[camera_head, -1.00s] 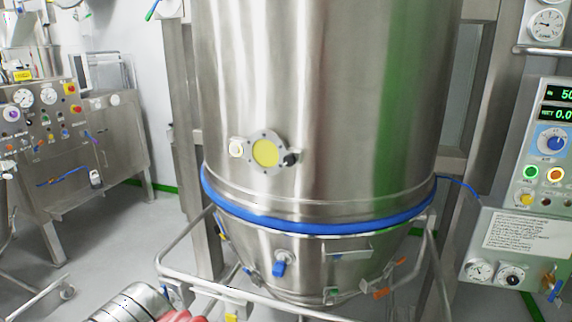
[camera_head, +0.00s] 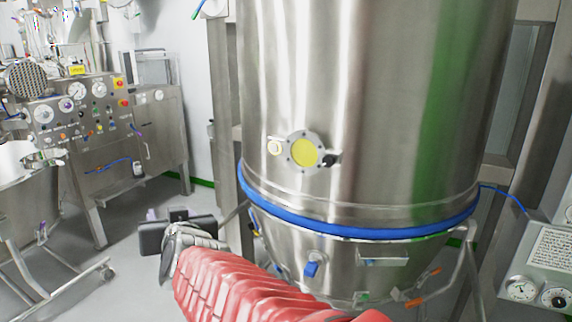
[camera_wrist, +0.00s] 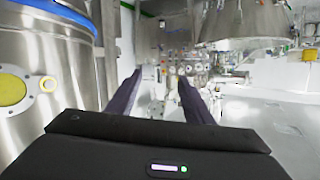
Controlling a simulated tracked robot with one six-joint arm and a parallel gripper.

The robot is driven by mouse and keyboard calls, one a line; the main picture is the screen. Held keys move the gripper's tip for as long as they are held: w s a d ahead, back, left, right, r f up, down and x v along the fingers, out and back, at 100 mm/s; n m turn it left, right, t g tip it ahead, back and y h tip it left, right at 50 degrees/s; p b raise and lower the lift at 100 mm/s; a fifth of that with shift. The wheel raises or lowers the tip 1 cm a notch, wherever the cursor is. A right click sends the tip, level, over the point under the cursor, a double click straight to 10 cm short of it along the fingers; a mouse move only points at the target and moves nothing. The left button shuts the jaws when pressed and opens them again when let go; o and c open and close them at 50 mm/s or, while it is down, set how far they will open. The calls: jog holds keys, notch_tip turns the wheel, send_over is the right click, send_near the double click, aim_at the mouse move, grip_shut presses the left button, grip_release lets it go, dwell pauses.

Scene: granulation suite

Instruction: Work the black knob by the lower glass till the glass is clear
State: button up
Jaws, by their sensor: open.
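The lower glass (camera_head: 304,151) is a round pane in a bolted metal flange, low on the steel vessel's wall. It looks evenly opaque yellow. The black knob (camera_head: 331,160) sits at the flange's right edge. In the wrist view, which appears upside down, the glass (camera_wrist: 10,89) is at the left edge; I cannot see the knob there. My gripper (camera_wrist: 160,82) is open, with two dark fingers apart and nothing between them. In the head view it is left of and below the glass, clear of the vessel.
A pale round fitting (camera_head: 275,147) is left of the glass. A blue band (camera_head: 350,224) rings the vessel below it. A blue-handled fitting (camera_head: 311,268) is on the lower cone. A steel control cabinet (camera_head: 105,130) stands at left. Floor shows between cabinet and vessel.

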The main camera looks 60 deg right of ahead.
jog(key=s+d+r+m+g+h, duration=0.1)
jog(key=d+m+h, duration=0.1)
jog(key=d, duration=0.3)
jog(key=s+d+r+m+h, duration=0.1)
jog(key=d+h, duration=0.1)
jog(key=d, duration=0.2)
jog(key=m+g+h, duration=0.8)
jog(key=g, duration=0.3)
send_near(327, 162)
jog(key=a, duration=0.5)
jog(key=shift+s+a+r, duration=0.15)
jog(key=shift+s+r, duration=0.1)
jog(key=shift+s, duration=0.05)
jog(key=d, duration=0.9)
jog(key=w+d, duration=0.1)
jog(key=d, duration=0.3)
jog(key=shift+w+d, duration=0.15)
jog(key=shift+d, duration=0.25)
jog(key=shift+c, duration=0.5)
